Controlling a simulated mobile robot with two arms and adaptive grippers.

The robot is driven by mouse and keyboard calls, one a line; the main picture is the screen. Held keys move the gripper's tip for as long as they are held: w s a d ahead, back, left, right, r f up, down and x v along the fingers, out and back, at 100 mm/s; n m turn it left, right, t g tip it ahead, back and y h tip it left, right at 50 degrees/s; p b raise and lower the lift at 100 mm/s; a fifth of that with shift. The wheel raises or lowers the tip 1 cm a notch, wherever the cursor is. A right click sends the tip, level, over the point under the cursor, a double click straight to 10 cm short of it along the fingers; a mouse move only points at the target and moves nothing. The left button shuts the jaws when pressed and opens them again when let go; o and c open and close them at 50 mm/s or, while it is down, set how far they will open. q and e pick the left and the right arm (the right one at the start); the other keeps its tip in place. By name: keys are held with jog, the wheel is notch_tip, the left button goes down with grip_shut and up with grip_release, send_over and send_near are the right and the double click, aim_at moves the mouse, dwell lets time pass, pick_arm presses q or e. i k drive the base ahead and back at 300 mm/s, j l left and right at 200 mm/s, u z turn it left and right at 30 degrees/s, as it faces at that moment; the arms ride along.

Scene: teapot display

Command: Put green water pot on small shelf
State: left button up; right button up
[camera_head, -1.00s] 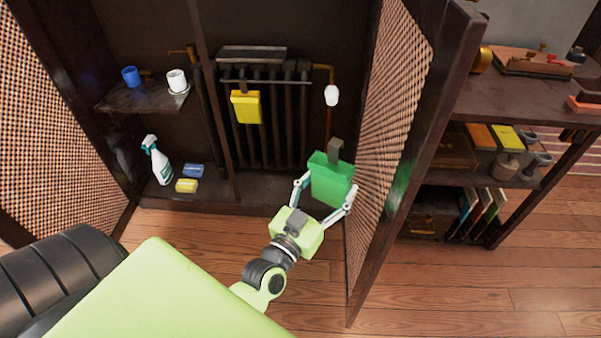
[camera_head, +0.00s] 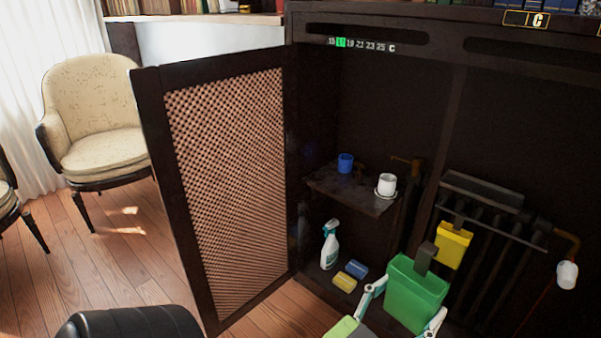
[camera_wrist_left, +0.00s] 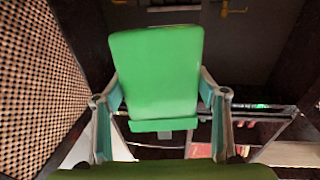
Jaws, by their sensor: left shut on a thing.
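The green water pot (camera_head: 415,292) is a boxy green container with a dark hook part at its top. My left gripper (camera_head: 402,309) is shut on it, one finger on each side, and holds it up in front of the cabinet. In the left wrist view the green pot (camera_wrist_left: 157,75) fills the middle between the fingers. The small shelf (camera_head: 335,192) is a dark board inside the cabinet, up and left of the pot. A blue cup (camera_head: 345,163) and a white cup (camera_head: 387,184) stand on it. My right gripper is not in view.
A yellow pot (camera_head: 453,246) hangs on the radiator (camera_head: 482,190) behind the green pot. A spray bottle (camera_head: 329,246), a blue sponge (camera_head: 357,268) and a yellow sponge (camera_head: 344,282) are on the cabinet floor below the shelf. The lattice door (camera_head: 228,190) stands open at left.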

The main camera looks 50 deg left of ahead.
aim_at(356, 193)
jog(key=i+j+u, duration=0.3)
jog(key=i+u, duration=0.1)
jog(key=i, duration=0.65)
